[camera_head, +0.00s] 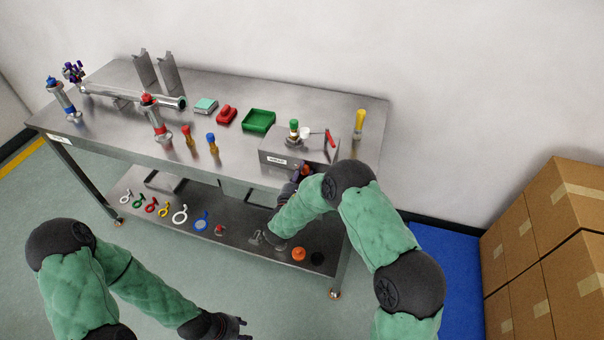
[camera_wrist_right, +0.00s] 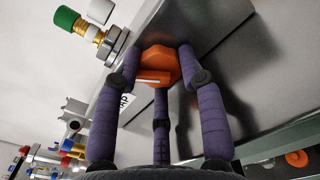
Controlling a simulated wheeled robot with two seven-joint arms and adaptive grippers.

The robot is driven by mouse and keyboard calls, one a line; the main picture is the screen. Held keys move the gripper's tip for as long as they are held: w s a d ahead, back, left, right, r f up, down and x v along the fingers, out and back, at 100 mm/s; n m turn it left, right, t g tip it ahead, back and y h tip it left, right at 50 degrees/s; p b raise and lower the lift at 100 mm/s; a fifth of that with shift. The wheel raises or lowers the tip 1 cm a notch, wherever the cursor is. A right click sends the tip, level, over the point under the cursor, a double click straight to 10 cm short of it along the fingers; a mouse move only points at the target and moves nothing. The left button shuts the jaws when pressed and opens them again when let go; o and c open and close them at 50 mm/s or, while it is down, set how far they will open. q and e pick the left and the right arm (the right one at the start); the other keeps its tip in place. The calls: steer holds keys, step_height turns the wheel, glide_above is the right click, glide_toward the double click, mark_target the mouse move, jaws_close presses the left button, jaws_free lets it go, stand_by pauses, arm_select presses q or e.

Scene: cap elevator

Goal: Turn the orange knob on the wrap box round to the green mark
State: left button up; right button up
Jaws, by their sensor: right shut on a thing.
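The wrap box (camera_head: 343,157) is a grey metal box at the right front of the bench, with a small label on its front. My right gripper (camera_head: 304,170) is at the front of the box. In the right wrist view its purple fingers (camera_wrist_right: 160,80) are closed around the orange knob (camera_wrist_right: 160,62), which has a white pointer line across its face. A bit of the knob shows in the head view. I cannot see the green mark in either view. My left gripper (camera_head: 232,328) hangs low at the bottom of the head view, away from the bench; its fingers are too unclear to read.
On the box stand a green-capped fitting (camera_head: 294,128) and a red-handled part (camera_head: 330,138). A yellow-topped cylinder (camera_head: 359,122) stands behind it. A green tray (camera_head: 258,121) is to its left. The lower shelf (camera_head: 185,205) holds several coloured rings. Cardboard boxes (camera_head: 560,220) are at far right.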

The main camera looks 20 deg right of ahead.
steer(key=shift+r, duration=0.1)
steer(key=o, duration=0.9)
steer(key=shift+c, duration=0.2)
steer(key=v, duration=1.2)
